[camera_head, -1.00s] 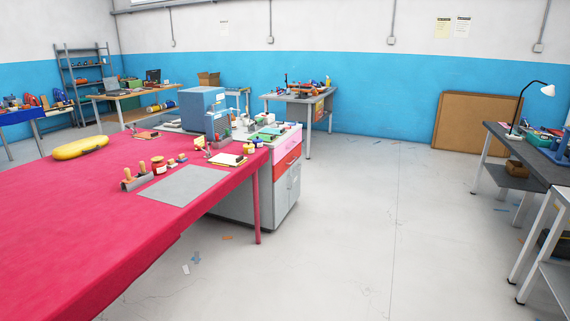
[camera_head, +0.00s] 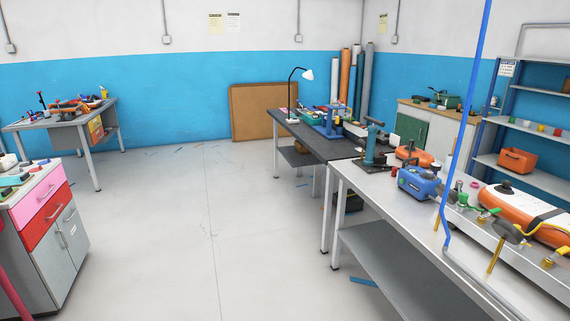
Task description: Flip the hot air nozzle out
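I cannot make out a hot air nozzle in the head view. A blue machine (camera_head: 329,122) stands on the dark workbench (camera_head: 300,127), too small to tell its parts. A green-grey upright device (camera_head: 374,146) stands at the far end of the light metal bench (camera_head: 385,185). A blue box-shaped unit (camera_head: 419,183) sits nearer on that bench. Neither of my grippers shows in the view.
Open floor (camera_head: 200,220) fills the middle. A grey cabinet with pink and red drawers (camera_head: 50,225) stands at left. A blue pole or hose (camera_head: 465,120) rises at right before a shelf rack (camera_head: 530,135). A cardboard panel (camera_head: 255,112) leans on the wall.

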